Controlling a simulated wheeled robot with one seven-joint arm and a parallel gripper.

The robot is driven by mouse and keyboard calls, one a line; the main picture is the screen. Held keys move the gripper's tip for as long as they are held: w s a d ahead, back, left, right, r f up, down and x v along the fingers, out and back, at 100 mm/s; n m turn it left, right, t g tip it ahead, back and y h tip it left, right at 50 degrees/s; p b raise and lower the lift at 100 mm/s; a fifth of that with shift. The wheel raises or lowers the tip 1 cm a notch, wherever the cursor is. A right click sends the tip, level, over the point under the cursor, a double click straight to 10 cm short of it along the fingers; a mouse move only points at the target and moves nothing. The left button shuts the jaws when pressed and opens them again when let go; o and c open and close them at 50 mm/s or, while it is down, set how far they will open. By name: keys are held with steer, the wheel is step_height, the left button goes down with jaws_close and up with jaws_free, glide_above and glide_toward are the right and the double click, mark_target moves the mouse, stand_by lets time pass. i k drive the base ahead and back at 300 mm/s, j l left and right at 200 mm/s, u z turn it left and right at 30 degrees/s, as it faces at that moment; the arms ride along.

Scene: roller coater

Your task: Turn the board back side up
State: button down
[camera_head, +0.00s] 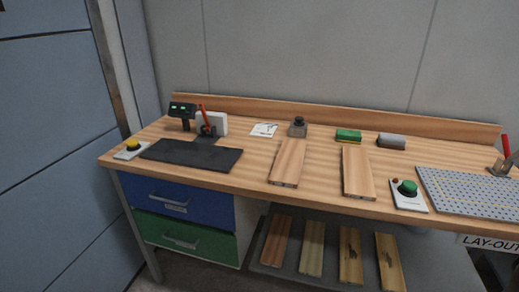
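Two light wooden boards lie flat on the workbench: a left board (288,162) and a right board (357,172), both with their short ends toward the front edge. I cannot tell which board the task means, nor which side of either is up. More boards lie on a low shelf under the bench: a reddish one (276,240), a pale one (311,247) and two with dark marks on their upper faces, one at the middle right (350,256) and one at the far right (389,262). My gripper is not in view.
Blue (178,199) and green (183,238) drawers are shut.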

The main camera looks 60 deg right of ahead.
mark_target(358, 177)
steer(key=z, duration=1.6)
steer(key=i+u, duration=0.1)
steer(key=u, duration=0.2)
